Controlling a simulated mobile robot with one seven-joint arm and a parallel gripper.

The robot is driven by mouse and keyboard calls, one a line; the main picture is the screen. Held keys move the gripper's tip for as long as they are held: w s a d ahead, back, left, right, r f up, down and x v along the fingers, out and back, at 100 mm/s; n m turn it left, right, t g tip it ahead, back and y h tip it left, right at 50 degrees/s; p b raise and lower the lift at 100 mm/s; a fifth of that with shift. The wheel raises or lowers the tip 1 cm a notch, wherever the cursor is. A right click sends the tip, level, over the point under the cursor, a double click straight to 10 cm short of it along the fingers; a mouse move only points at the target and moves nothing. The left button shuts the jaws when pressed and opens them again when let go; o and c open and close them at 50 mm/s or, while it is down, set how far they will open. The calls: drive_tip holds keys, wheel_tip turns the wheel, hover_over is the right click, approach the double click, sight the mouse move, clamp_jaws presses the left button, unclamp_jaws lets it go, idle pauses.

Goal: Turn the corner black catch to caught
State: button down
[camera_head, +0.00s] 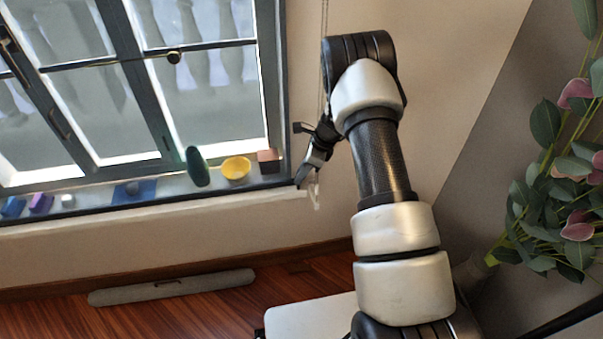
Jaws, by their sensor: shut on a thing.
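My gripper (301,180) reaches down and to the left from my arm, at the lower right corner of the dark window frame (272,95). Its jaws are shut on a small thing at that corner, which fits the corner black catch. The fingers and the dark frame edge hide most of the catch, so I cannot tell which way it is turned.
The sill (170,190) holds a yellow bowl (236,169), a green oval thing (197,167), a brownish block (268,160) and several blue and purple things. A thin cord (324,18) hangs by my arm. A leafy plant (560,190) stands at right.

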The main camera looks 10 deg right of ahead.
drive_tip(key=c, duration=1.6)
unclamp_jaws()
drive_tip(key=p+v, duration=0.2)
drive_tip(key=v, duration=1.5)
drive_tip(key=shift+s+d+r, duration=0.1)
drive_tip(key=shift+d+r, duration=0.05)
drive_tip(key=shift+d, duration=0.05)
